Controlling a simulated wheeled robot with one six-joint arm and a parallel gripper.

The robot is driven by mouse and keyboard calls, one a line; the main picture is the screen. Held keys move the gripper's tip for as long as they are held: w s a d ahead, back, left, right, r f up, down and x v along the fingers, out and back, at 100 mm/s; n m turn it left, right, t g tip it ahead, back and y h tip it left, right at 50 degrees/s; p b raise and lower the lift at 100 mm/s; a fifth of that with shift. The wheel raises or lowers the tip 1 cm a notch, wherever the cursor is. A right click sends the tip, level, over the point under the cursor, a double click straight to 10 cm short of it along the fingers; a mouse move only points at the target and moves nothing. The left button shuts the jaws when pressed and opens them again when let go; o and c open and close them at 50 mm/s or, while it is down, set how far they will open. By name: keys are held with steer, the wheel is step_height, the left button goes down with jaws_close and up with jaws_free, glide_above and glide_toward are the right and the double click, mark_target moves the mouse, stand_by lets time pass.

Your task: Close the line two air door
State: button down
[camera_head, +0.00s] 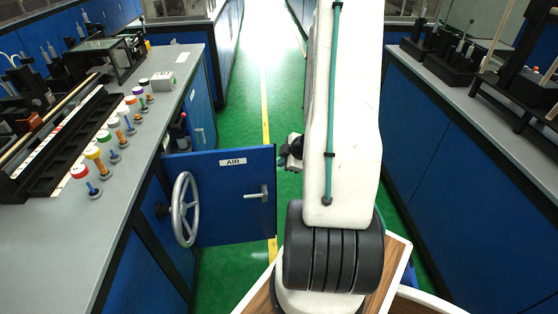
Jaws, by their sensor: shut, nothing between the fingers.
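The blue door labelled AIR (225,215) stands open at the left bench, swung out into the aisle. It has a grey lever handle (258,193) near its free edge. A grey handwheel (185,208) shows at its left side, near the bench. My gripper (288,152) shows only in part, as a small dark and grey shape at the left of my white arm. It is shut and empty, close to the door's upper free corner in the picture. I cannot tell whether it touches the door. The rest of it is hidden behind the arm.
The left bench (105,225) carries several colour-capped spools and a black rack (65,145). The right bench (450,130) carries black fixtures. The green aisle floor (245,100) with a yellow line is clear beyond the door. My arm hides part of the aisle.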

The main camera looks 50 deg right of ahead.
glide_toward(265, 166)
step_height(265, 166, down, 4)
steer(key=a, duration=0.3)
steer(key=shift+w+d+r, duration=0.25)
steer(key=shift+w+d, duration=0.65)
steer(key=shift+d, duration=0.25)
steer(key=shift+w+d, duration=0.45)
steer(key=shift+w, duration=0.05)
